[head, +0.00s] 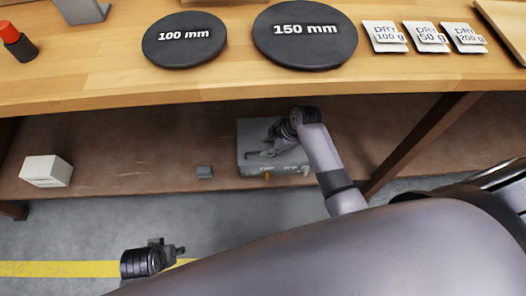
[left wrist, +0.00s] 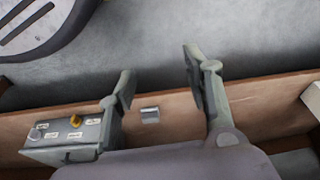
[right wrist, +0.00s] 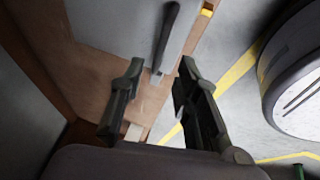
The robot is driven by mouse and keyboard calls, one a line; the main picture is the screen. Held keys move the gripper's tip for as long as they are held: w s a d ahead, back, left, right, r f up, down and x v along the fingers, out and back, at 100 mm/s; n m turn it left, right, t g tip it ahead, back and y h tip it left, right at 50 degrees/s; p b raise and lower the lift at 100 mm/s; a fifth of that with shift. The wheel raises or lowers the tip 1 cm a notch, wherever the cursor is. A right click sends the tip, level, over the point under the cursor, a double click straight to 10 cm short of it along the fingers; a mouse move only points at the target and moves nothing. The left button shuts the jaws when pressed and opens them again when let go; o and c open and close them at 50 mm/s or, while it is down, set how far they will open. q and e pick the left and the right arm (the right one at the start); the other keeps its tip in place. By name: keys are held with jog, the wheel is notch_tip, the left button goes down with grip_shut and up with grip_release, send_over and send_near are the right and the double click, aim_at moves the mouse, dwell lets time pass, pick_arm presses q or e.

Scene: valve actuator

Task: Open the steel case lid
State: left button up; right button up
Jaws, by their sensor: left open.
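The grey steel case (head: 249,132) lies on the lower shelf with its lid looking shut. It shows knobs and labels on its front in the left wrist view (left wrist: 60,152). My right gripper (head: 264,151) is over the case top and hides part of it. In the right wrist view its fingers (right wrist: 160,68) are apart, with a dark bar (right wrist: 166,36) on the case just ahead of them; contact cannot be told. My left gripper (head: 172,250) is away from the case, in front of the shelf. Its fingers (left wrist: 158,72) are spread and empty.
A small grey block (head: 204,172) sits on the shelf left of the case. A white box (head: 46,170) stands at the shelf's left end. The wooden bench top (head: 100,75) overhangs the shelf, holding black discs. A bench leg (head: 415,145) is right of the case.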

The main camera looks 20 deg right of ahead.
jog(key=b, duration=0.1)
send_over(264, 159)
notch_tip(264, 159, down, 4)
jog(key=shift+w+f, duration=0.1)
pick_arm(q)
jog(key=w+v, duration=0.1)
jog(key=v, duration=0.6)
jog(key=shift+w+r, duration=0.15)
jog(key=shift+w, duration=0.3)
pick_arm(e)
jog(key=shift+w+f, duration=0.15)
jog(key=shift+f, duration=0.15)
jog(key=shift+c, duration=0.2)
grip_shut()
